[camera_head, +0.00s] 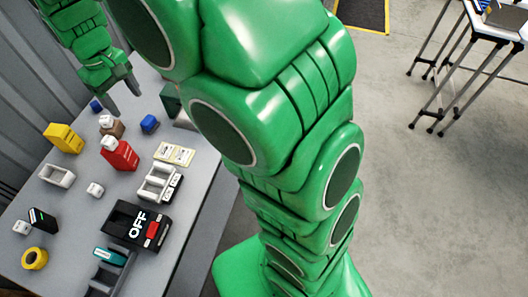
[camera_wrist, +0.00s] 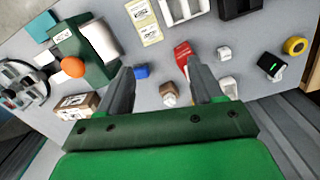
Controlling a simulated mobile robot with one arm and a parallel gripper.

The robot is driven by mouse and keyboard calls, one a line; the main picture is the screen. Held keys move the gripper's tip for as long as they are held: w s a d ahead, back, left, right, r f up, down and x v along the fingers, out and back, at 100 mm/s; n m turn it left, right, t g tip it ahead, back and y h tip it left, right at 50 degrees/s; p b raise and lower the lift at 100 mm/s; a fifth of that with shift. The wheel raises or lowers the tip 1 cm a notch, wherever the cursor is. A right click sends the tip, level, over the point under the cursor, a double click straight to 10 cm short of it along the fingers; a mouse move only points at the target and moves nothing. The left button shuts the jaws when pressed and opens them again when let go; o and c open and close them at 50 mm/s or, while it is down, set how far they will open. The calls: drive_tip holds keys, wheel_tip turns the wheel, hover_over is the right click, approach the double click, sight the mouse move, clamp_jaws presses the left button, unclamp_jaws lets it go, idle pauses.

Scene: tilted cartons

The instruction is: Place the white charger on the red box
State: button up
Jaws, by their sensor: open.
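The red box (camera_head: 122,157) stands on the grey table, with a small white block (camera_head: 108,142) at its top. The red box (camera_wrist: 181,54) is partly hidden behind my right finger in the wrist view. Another small white block (camera_head: 95,189) lies on the table in front of it and also shows in the wrist view (camera_wrist: 224,53). A third (camera_head: 22,227) lies at the left. I cannot tell which white block is the charger. My gripper (camera_head: 124,91) is open above the far part of the table. Nothing shows between its fingers (camera_wrist: 159,70).
A brown box (camera_head: 117,129) with a white top and a blue block (camera_head: 149,123) stand behind the red box. A yellow box (camera_head: 63,138) and white tray (camera_head: 57,175) lie left. A black OFF box (camera_head: 122,222) and yellow tape roll (camera_head: 35,258) lie nearer.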

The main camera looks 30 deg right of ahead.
drive_tip(key=s+d+r+m, duration=0.3)
drive_tip(key=s+d+r, duration=0.1)
drive_tip(key=s+d, duration=0.9)
drive_tip(key=s+d+f+m, duration=0.1)
drive_tip(key=s+d, duration=0.3)
drive_tip(key=s, duration=0.5)
drive_tip(key=s+d+m+g, duration=0.1)
drive_tip(key=s+d+m, duration=0.1)
drive_tip(key=s, duration=0.7)
drive_tip(key=shift+s+d+f+m, duration=0.2)
drive_tip(key=shift+d+f+m, duration=0.2)
drive_tip(key=shift+d, duration=0.45)
